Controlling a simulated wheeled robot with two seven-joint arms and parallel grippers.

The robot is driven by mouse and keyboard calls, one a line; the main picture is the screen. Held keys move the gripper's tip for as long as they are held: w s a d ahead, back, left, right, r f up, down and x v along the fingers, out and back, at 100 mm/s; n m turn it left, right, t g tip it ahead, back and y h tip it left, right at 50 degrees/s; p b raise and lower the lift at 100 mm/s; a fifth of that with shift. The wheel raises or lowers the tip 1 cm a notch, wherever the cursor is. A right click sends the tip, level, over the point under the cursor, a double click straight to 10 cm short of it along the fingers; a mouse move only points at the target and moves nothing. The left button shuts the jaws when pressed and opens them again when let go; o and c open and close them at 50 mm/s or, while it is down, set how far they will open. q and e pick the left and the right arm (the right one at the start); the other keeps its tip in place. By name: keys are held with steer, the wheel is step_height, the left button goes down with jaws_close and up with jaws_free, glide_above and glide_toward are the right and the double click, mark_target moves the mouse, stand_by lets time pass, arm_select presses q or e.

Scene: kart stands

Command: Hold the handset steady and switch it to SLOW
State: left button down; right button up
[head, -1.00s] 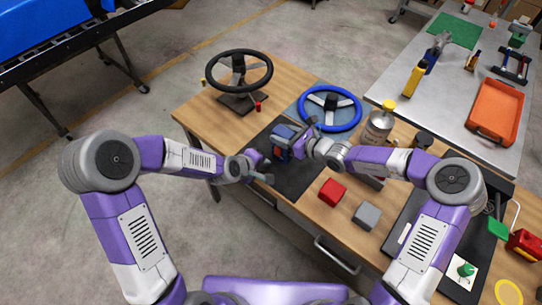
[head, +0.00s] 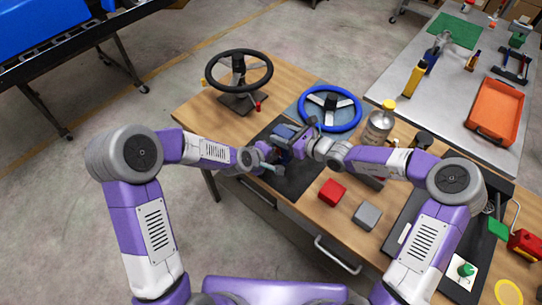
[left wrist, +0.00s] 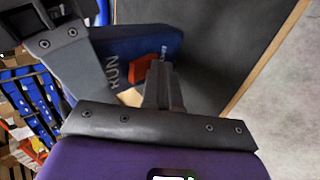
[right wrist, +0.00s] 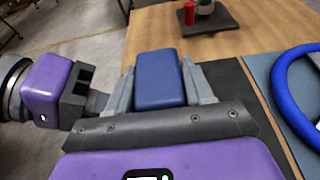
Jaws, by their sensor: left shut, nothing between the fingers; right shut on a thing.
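The blue handset (head: 283,131) is upright over the dark mat, held between the fingers of my right gripper (head: 297,143). In the right wrist view the plain blue back of the handset (right wrist: 159,80) fills the space between the two fingers. In the left wrist view the handset (left wrist: 95,50) shows the word RUN and an orange-red switch (left wrist: 143,70). My left gripper (head: 276,169) is shut and empty, close beside the handset. Its closed fingertips (left wrist: 158,72) overlap the switch's edge in the left wrist view; I cannot tell whether they touch. Any SLOW label is hidden.
The dark mat (head: 292,186) lies on the wooden bench. A black steering wheel (head: 240,54) on a stand and a blue steering wheel (head: 357,110) are behind. A red block (head: 332,192), a grey block (head: 367,215) and a canister (head: 378,126) stand to the right.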

arm_select(q)
steer(key=shift+r, duration=0.2)
steer(key=shift+r, duration=0.75)
steer(key=shift+s+a, duration=0.2)
steer(key=shift+s, duration=0.05)
steer(key=s+f+v, duration=0.1)
steer(key=v, duration=1.1)
steer(key=shift+s+a, duration=0.35)
steer(key=shift+a, duration=0.2)
